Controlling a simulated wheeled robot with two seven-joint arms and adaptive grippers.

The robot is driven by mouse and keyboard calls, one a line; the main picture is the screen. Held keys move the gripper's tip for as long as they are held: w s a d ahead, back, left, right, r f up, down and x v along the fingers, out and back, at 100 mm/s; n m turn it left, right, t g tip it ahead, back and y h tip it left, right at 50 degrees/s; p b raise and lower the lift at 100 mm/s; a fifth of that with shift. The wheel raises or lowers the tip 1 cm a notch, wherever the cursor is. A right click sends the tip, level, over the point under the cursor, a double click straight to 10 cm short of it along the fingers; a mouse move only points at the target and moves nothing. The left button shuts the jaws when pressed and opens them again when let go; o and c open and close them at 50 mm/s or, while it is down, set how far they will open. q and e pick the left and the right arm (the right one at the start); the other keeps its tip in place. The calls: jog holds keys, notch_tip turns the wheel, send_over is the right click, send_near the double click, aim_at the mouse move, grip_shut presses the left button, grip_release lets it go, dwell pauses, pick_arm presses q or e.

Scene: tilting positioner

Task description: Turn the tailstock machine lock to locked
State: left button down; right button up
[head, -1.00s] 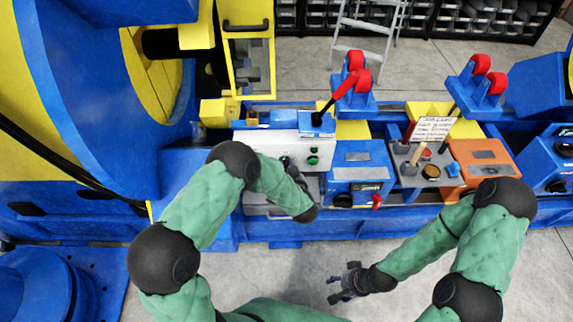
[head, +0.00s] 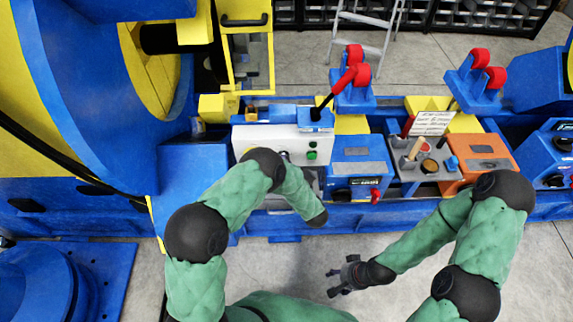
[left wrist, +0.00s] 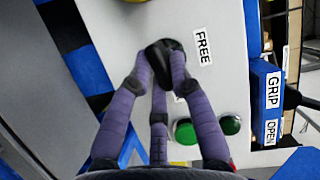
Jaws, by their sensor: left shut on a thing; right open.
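The machine lock is a black knob (left wrist: 160,50) on a pale panel (left wrist: 190,15) in the left wrist view. A FREE label (left wrist: 202,46) is beside it, and another label is mostly hidden behind a finger. The fingers of my left gripper (left wrist: 163,62) are closed around the knob, covering part of it. In the head view the panel belongs to the white box (head: 255,135), and my left arm hides most of the gripper and knob. My right gripper (head: 342,278) is open and empty, over the floor in front of the machine.
Green buttons (left wrist: 185,131) sit near the fingers. A blue box with GRIP and OPEN labels (left wrist: 271,132) is to the right. In the head view a red-handled lever (head: 343,82) rises behind the white box. A blue box (head: 360,150) and a grey tool tray (head: 405,172) stand rightward.

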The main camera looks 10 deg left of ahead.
pick_arm(q)
jog(key=shift+f+m, duration=0.15)
jog(key=shift+m, duration=0.75)
jog(key=c, duration=1.1)
grip_release()
jog(key=v, duration=1.2)
jog(key=shift+f, duration=0.25)
